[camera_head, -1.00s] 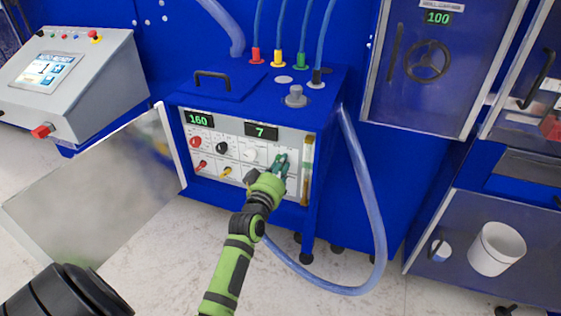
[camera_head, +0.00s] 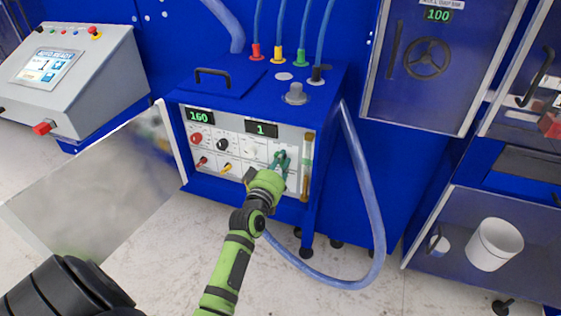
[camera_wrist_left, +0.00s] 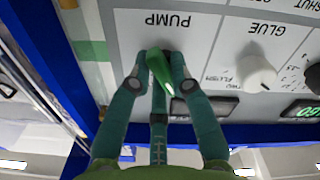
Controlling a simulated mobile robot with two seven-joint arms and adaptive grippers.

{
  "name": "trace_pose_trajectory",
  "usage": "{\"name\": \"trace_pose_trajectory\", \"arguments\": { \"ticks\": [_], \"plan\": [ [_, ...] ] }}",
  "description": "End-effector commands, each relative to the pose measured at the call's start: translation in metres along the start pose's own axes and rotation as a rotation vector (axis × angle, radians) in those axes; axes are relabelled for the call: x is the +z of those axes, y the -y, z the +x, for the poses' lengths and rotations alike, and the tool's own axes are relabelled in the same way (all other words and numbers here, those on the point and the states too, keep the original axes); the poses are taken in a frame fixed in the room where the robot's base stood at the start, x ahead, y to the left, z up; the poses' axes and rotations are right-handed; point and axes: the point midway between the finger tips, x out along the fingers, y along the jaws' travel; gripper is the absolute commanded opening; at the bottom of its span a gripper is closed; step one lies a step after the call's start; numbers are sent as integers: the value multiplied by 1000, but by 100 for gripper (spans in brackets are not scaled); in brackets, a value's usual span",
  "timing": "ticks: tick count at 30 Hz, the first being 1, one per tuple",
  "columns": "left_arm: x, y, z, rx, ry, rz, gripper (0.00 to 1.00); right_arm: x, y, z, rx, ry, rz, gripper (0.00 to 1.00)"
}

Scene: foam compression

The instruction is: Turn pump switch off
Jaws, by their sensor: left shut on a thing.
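The pump switch (camera_wrist_left: 160,72) is a green lever under the label PUMP, seen upside down in the left wrist view. My left gripper (camera_wrist_left: 162,62) is shut on it, with a teal finger on each side. In the head view my left gripper (camera_head: 280,161) reaches the right part of the control panel (camera_head: 236,172) on the blue machine. It largely hides the switch there. My right gripper is not in view.
The panel's displays read 160 (camera_head: 199,116) and 1 (camera_head: 261,129). A white glue knob (camera_wrist_left: 257,74) is beside the pump switch. An open metal door (camera_head: 95,190) stands left of the panel. A blue hose (camera_head: 365,190) loops down at the right.

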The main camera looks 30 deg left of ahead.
Motion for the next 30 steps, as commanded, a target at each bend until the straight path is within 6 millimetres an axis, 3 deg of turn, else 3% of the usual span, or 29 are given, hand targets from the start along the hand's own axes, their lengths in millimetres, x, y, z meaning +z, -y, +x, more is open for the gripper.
{"name": "trace_pose_trajectory", "arguments": {
  "ticks": [1, 2, 3, 16, 30],
  "plan": [
    [-1, -1, 0, 1, -3, -4, 29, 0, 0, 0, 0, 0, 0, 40],
    [-1, -1, 0, 1, -3, -4, 41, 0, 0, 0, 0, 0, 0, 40],
    [-1, 0, 0, 1, -2, -3, 45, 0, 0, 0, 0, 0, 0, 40],
    [0, 0, -9, 0, 0, 0, 45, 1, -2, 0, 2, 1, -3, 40],
    [1, 0, -100, 0, 2, -1, 45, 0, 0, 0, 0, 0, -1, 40]
  ]
}}
